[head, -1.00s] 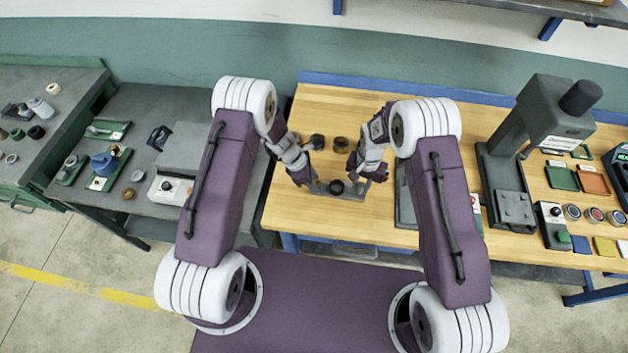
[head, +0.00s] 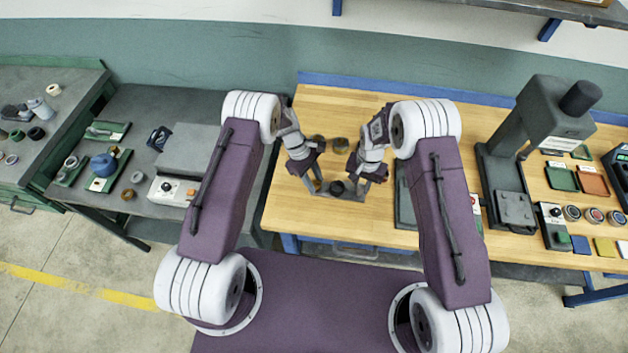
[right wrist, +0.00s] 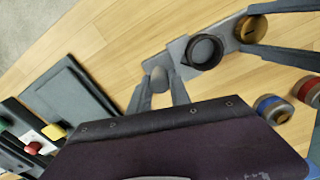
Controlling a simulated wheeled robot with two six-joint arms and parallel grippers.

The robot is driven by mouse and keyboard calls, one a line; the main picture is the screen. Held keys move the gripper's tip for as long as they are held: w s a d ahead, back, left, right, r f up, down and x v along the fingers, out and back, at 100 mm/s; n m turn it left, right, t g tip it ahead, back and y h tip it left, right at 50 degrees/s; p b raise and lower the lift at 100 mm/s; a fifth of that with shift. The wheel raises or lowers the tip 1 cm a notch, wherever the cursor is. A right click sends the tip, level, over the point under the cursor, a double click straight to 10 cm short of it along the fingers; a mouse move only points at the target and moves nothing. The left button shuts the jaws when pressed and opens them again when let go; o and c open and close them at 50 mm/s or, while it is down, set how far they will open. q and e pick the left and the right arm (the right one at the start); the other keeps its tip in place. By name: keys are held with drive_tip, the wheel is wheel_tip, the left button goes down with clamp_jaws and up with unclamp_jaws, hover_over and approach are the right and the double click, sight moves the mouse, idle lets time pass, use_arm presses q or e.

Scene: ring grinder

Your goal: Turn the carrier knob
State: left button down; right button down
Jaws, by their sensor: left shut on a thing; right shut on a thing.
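The carrier is a grey bar (right wrist: 178,57) that lies near the front edge of the wooden table and also shows in the head view (head: 348,195). A black ring (right wrist: 203,51) sits on its middle. The brass knob (right wrist: 251,29), with a slot in its top, is at one end. My left gripper (head: 317,187) has its fingers on either side of this knob, and they also show in the right wrist view. My right gripper (right wrist: 158,92) is shut on the grey rounded grip (right wrist: 159,78) at the other end. In the head view my right gripper (head: 364,188) partly hides that end.
Two rings, one with a blue band (right wrist: 272,108) and one with a red band (right wrist: 308,91), lie beyond the carrier. A dark flat plate (head: 404,205) lies to the right. A press (head: 515,150) stands further right. Bare wood lies around the carrier.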

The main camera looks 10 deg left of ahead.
use_arm(q)
drive_tip(key=shift+m, duration=0.6)
drive_tip(key=shift+m+g, duration=0.3)
drive_tip(key=c, duration=1)
unclamp_jaws()
drive_tip(key=shift+o, duration=0.2)
drive_tip(key=v, duration=1.2)
drive_tip(key=shift+d, duration=0.3)
drive_tip(key=shift+r, duration=0.1)
use_arm(e)
drive_tip(key=shift+a, duration=0.15)
